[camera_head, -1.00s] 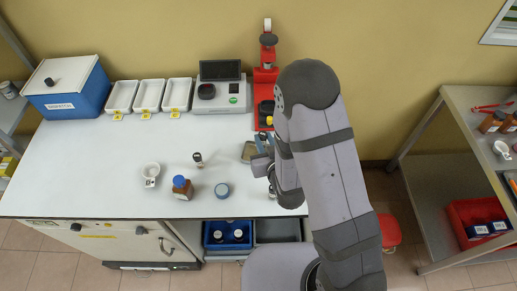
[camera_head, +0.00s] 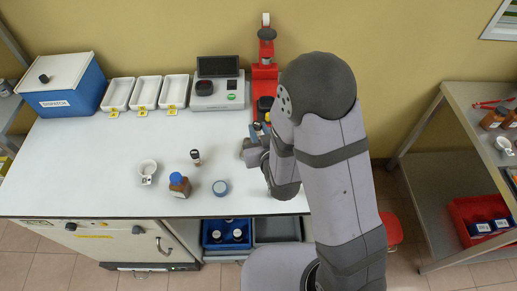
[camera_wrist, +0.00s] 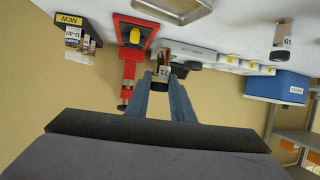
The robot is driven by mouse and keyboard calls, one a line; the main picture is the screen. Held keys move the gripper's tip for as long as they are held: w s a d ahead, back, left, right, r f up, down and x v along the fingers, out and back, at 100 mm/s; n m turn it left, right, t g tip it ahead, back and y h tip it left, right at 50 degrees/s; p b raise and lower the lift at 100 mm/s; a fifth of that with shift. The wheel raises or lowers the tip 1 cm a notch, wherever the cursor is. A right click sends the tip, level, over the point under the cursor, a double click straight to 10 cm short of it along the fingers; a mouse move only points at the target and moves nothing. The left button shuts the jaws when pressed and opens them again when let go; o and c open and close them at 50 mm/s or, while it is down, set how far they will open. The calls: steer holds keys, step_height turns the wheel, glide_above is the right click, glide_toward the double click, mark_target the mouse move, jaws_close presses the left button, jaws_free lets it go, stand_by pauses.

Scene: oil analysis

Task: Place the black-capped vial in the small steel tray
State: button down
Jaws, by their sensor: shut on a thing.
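My gripper (camera_wrist: 162,88) is shut on a small vial (camera_wrist: 163,72) with a pale numbered label and a dark cap, between the blue-grey fingers in the wrist view. In the head view my gripper (camera_head: 257,140) is over the right part of the white bench, and the held vial is hard to make out there. The small steel tray (camera_wrist: 176,11) shows at the top edge of the wrist view, apart from the vial; in the head view my gripper and arm largely hide it. A second dark-capped vial (camera_head: 196,157) stands upright on the bench, also in the wrist view (camera_wrist: 286,42).
A red stand (camera_head: 264,80), a grey instrument (camera_head: 218,88) and white trays (camera_head: 146,91) line the back. The left middle is clear.

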steer(key=shift+f, duration=1.9)
steer(key=shift+f, duration=0.1)
steer(key=shift+f+p, duration=0.35)
steer(key=shift+f, duration=1.45)
steer(key=shift+f, duration=0.2)
steer(key=c, duration=1.5)
jaws_free()
steer(key=shift+r, duration=0.1)
steer(key=shift+c, duration=0.2)
steer(key=shift+r, duration=0.15)
